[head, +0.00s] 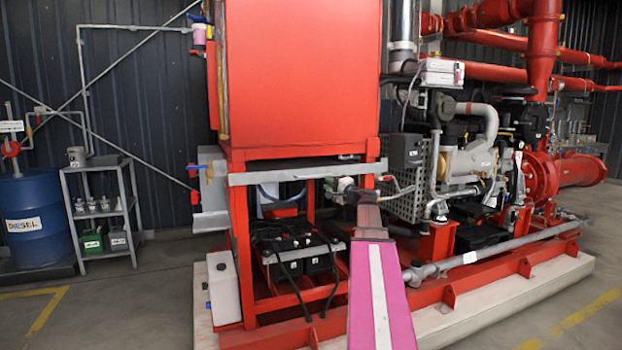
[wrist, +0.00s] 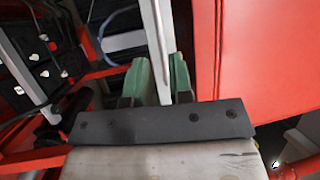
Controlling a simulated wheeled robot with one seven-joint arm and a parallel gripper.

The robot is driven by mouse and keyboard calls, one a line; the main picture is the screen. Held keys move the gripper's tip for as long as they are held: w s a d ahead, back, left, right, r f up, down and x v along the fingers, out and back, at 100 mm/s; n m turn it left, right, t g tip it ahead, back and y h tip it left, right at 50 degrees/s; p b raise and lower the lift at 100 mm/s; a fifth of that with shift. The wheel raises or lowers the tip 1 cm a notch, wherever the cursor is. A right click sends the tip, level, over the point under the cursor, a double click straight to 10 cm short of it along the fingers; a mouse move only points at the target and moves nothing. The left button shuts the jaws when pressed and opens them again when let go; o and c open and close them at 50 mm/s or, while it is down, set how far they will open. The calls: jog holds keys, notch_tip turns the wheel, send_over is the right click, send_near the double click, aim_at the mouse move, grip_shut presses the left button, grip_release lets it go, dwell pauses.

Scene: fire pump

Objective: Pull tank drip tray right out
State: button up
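The tank drip tray (head: 285,175) shows as a long light-grey front lip under the big red tank, across the red stand. In the wrist view the tray's lip (wrist: 156,35) runs as a pale strip between the green fingers. My gripper (head: 350,188) is at the right part of the lip in the head view, reaching in from the front. In the wrist view my gripper (wrist: 161,78) has its fingers close together on both sides of the strip, with little gap visible. The rest of the tray is mostly hidden behind the lip.
The red tank (head: 303,70) stands right above the tray. Black batteries (head: 290,250) with cables sit low inside the stand. The engine and pump (head: 470,160) are at the right. A blue diesel drum (head: 35,215) and shelf are at the left. Open floor lies at the front left.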

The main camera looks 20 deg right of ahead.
aim_at(314, 176)
jog(key=x, duration=0.9)
jog(key=shift+w, duration=0.15)
grip_shut()
